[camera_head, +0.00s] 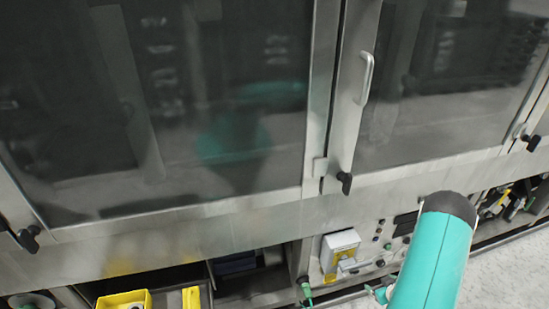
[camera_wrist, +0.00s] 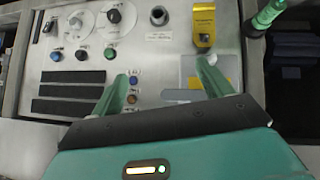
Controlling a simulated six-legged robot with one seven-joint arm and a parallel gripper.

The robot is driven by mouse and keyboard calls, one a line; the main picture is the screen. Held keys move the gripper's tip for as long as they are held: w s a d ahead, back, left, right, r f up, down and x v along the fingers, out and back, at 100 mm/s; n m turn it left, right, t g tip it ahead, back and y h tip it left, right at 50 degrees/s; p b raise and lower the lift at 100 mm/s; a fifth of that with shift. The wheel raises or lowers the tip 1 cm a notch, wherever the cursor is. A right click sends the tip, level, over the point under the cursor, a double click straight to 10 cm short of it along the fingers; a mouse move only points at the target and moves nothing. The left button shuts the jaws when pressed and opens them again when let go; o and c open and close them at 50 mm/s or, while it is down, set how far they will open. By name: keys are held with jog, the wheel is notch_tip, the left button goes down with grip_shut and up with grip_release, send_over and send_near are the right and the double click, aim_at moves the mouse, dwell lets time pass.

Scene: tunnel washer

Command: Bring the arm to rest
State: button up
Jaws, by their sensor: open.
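My gripper (camera_wrist: 162,82) shows in the wrist view with its two green fingers spread apart and nothing between them. Its fingertips are over the grey control panel (camera_wrist: 152,65); whether they touch it I cannot tell. A yellow padlock-like piece (camera_wrist: 204,24) is on the panel, close to the right finger. Knobs and buttons (camera_wrist: 113,15) sit at the panel's upper left.
The washer's large glass doors (camera_head: 200,110) fill the head view, with a metal handle (camera_head: 366,78) and black latches (camera_head: 345,183). A yellow bin (camera_head: 124,299) stands at the lower left. A green-tipped stick (camera_wrist: 268,14) is right of the panel. Pale floor (camera_head: 510,270) lies at right.

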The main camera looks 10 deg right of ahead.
jog(key=w+a+r+h, duration=0.1)
jog(key=w+a+r, duration=0.15)
jog(key=r, duration=0.55)
jog(key=w+a+r+g, duration=0.1)
jog(key=w+r, duration=0.3)
jog(key=r, duration=0.5)
jog(key=w+a+r+h, duration=0.1)
jog(key=w+r, duration=0.2)
jog(key=r, duration=0.5)
jog(key=s+a+r+m+g, duration=0.1)
jog(key=s+a+r+m, duration=0.1)
jog(key=a+r, duration=1.1)
jog(key=s+a+r+y, duration=0.1)
jog(key=s+a+r, duration=0.6)
jog(key=s+a, duration=0.2)
jog(key=s+a+r+g+y, duration=0.1)
jog(key=s+a+r+y, duration=0.1)
jog(key=s+a+r, duration=0.5)
jog(key=s+a, duration=0.2)
jog(key=s, duration=0.1)
jog(key=shift+s+n, duration=0.3)
jog(key=shift+s, duration=0.1)
